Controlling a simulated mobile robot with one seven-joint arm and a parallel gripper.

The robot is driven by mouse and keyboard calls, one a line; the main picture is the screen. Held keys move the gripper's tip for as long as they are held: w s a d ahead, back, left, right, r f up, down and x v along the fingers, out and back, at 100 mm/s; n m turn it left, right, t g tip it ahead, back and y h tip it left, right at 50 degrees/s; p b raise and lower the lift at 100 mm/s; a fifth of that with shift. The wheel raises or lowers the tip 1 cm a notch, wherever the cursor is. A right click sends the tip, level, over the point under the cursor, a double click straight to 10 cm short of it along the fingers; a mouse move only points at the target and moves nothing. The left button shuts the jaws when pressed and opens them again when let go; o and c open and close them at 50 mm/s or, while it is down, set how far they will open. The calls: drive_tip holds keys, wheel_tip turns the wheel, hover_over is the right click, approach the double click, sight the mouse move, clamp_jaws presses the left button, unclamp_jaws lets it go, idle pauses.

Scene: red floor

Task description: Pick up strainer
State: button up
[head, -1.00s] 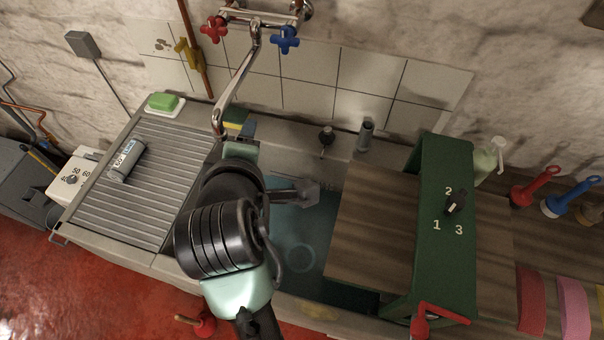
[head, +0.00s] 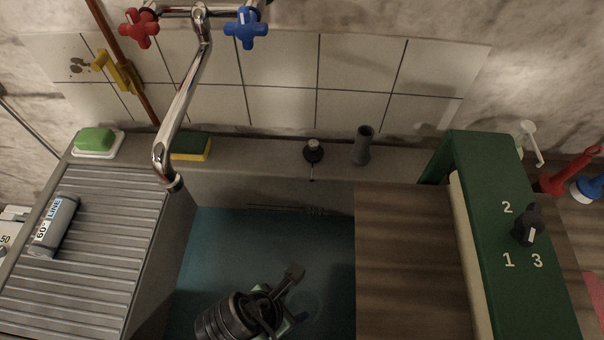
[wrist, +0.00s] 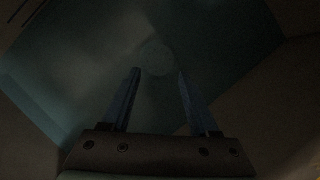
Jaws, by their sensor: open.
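A faint round shape (wrist: 156,57), which may be the strainer or the drain, lies on the sink bottom under bluish water. It also shows dimly in the head view (head: 309,303), to the right of my gripper (head: 284,300). In the wrist view my gripper (wrist: 157,73) is open and empty, its two fingers apart, with the round shape beyond and between the tips. My gripper is low inside the sink basin (head: 265,192); its distance from the bottom is unclear.
The faucet (head: 180,100) hangs over the basin's left side. A wooden board (head: 410,255) and green panel (head: 515,240) bound the right. A ribbed drainboard (head: 100,240) with a grey can (head: 54,226) lies left. A sponge (head: 192,147) and grey cylinder (head: 362,145) are behind.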

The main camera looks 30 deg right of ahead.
approach(303, 304)
drive_tip(key=f, duration=0.2)
drive_tip(key=shift+d+b+x, duration=0.2)
drive_tip(key=shift+b+x, duration=0.35)
drive_tip(key=shift+x, duration=1.2)
drive_tip(key=shift+d+b+x, duration=0.2)
drive_tip(key=shift+b+x, duration=0.3)
drive_tip(key=shift+x, duration=1.2)
drive_tip(key=shift+w+r, duration=0.1)
drive_tip(key=shift+r, duration=0.1)
clamp_jaws()
